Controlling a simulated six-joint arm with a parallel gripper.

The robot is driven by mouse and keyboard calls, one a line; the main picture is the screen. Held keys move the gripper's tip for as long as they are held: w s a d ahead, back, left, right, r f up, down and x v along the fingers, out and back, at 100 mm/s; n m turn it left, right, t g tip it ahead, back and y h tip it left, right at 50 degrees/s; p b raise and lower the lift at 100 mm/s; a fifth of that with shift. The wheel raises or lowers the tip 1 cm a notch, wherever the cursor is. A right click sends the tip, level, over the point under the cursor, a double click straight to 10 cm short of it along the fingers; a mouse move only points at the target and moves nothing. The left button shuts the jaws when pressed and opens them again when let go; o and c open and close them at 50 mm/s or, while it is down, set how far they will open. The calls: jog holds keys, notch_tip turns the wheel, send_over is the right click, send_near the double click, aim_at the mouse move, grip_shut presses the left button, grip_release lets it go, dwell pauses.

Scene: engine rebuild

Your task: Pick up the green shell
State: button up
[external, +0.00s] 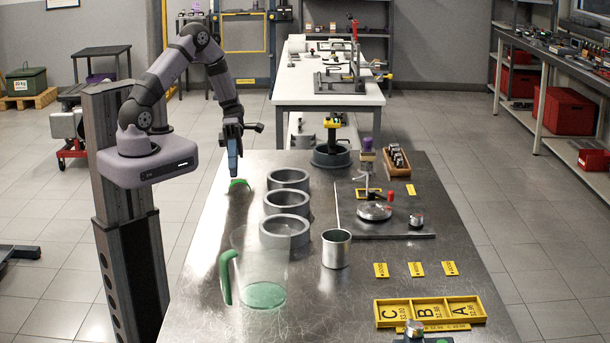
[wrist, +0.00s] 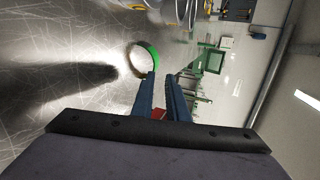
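The green shell (external: 239,183) is a small curved piece on the metal table near its far left edge. In the wrist view the shell (wrist: 151,54) shows as an arc, green outside and brownish inside. My gripper (external: 233,176) points down at the shell, with its blue fingertips very close to it. In the wrist view a gap shows between the two blue fingers of my gripper (wrist: 161,75), and nothing is seen held there. The left finger's tip overlaps the shell's near end in the picture; I cannot tell whether they touch.
A clear jug with a green handle (external: 226,278) and a metal cup (external: 336,250) stand in front. A dark plate (external: 390,226) lies further right. Table left of the shell is narrow.

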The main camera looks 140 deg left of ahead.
aim_at(239, 181)
jog(key=shift+s+a+f+n+t+y, duration=0.2)
jog(key=shift+a+n+t, duration=0.2)
jog(key=shift+n, duration=0.2)
jog(key=shift+s+a+f+n+t+y, duration=0.1)
jog(key=shift+a+n+t+y, duration=0.15)
jog(key=shift+a+n, duration=0.3)
jog(key=shift+p+x, duration=0.9)
jog(key=shift+x, duration=2.85)
jog(key=shift+r, duration=0.15)
grip_shut()
jog(key=shift+r, duration=0.15)
jog(key=shift+r, duration=0.2)
jog(key=shift+r+b, duration=0.3)
jog(key=shift+r, duration=4.35)
